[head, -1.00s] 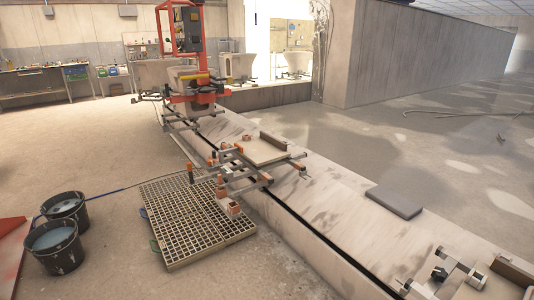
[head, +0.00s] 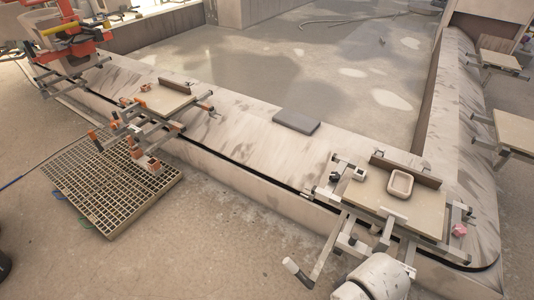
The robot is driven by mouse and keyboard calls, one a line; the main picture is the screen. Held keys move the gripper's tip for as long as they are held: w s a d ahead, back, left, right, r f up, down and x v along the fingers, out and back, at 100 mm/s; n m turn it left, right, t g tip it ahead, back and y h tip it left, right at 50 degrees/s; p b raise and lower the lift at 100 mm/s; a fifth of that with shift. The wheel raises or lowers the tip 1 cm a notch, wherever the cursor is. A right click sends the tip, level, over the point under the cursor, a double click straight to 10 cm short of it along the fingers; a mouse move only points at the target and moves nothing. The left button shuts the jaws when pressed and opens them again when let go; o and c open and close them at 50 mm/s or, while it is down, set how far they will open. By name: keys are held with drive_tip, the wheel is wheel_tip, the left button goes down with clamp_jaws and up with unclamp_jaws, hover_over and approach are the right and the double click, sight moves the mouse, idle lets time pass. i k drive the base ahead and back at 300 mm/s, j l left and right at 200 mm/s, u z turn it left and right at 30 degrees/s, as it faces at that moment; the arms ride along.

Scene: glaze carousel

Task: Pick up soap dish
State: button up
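A pale beige, rounded-rectangular dish with a raised rim, which looks like the soap dish (head: 400,184), lies on a flat light board (head: 425,215) at the right. The board sits on a metal clamp carriage on the carousel. A brown upright strip (head: 405,171) stands just behind the dish. The dish appears flat and uncovered. My gripper cannot be made out in the head view.
A small whitish block (head: 359,174) and a pink piece (head: 460,230) are by the board's sides. Metal bars and a pale rounded body (head: 377,280) jut out in front. A grey slab (head: 296,122) lies on the carousel; a floor grate (head: 105,195) is at left.

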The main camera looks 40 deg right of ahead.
sight(400, 184)
drive_tip(key=z, duration=1.45)
